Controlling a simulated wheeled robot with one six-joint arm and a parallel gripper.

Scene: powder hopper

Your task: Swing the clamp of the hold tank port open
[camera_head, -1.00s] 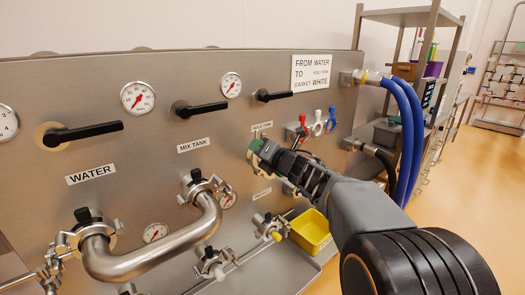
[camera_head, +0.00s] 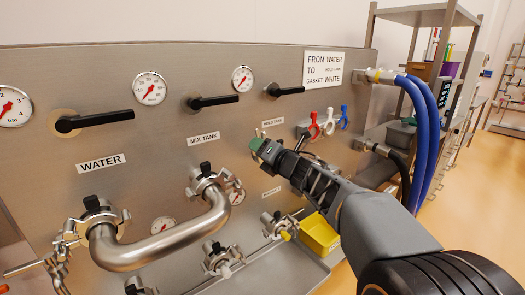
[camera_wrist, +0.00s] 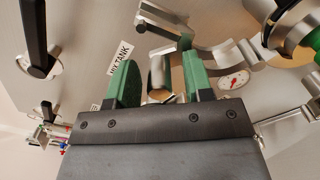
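My gripper (camera_head: 258,146) is in front of the steel panel, just below the HOLD TANK label (camera_head: 273,122). It hides the hold tank port in the head view. In the wrist view my gripper (camera_wrist: 159,60) has its two green fingers spread apart. A steel clamp part (camera_wrist: 159,76) shows in the gap between them, and more bright metal extends above it. I cannot tell whether either finger touches the metal, or whether the clamp is open.
A bent steel pipe (camera_head: 165,240) joins the WATER and MIX TANK ports to the left. Black valve handles (camera_head: 213,101) stick out above. Red, white and blue clips (camera_head: 328,122) hang at right. A yellow bin (camera_head: 319,233) sits below; blue hoses (camera_head: 425,125) hang at far right.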

